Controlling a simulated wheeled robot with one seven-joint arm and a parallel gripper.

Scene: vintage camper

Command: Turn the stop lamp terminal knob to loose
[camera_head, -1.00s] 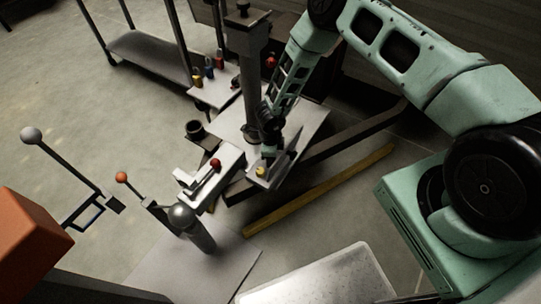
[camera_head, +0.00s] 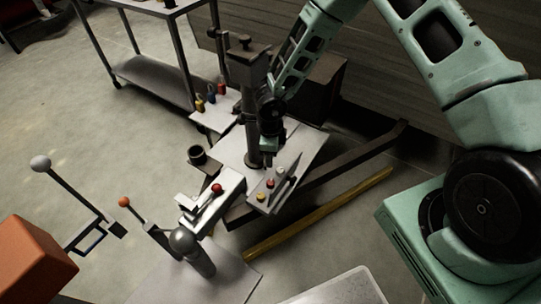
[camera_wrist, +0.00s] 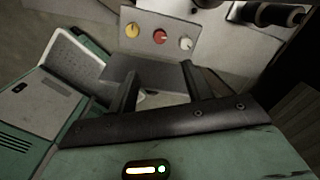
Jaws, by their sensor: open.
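A small upright panel (camera_wrist: 177,22) carries three round knobs in the wrist view: yellow (camera_wrist: 132,30), red (camera_wrist: 159,36) and white (camera_wrist: 186,43). Each knob face has a mark, too small to read, so I cannot tell which is the stop lamp terminal. The same yellow (camera_head: 262,197), red (camera_head: 270,184) and white (camera_head: 281,170) knobs show in the head view. My gripper (camera_wrist: 160,82) is open and empty, its two fingers apart and clear of the knobs. In the head view my gripper (camera_head: 268,148) hangs behind the panel, beside the grey post.
A thick grey post (camera_head: 250,110) stands close beside my gripper. A red-knobbed lever block (camera_head: 214,203) and a dark cup (camera_head: 198,155) are to the left. A wheeled cart (camera_head: 150,75) stands behind. A yellow bar (camera_head: 320,212) lies on the floor.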

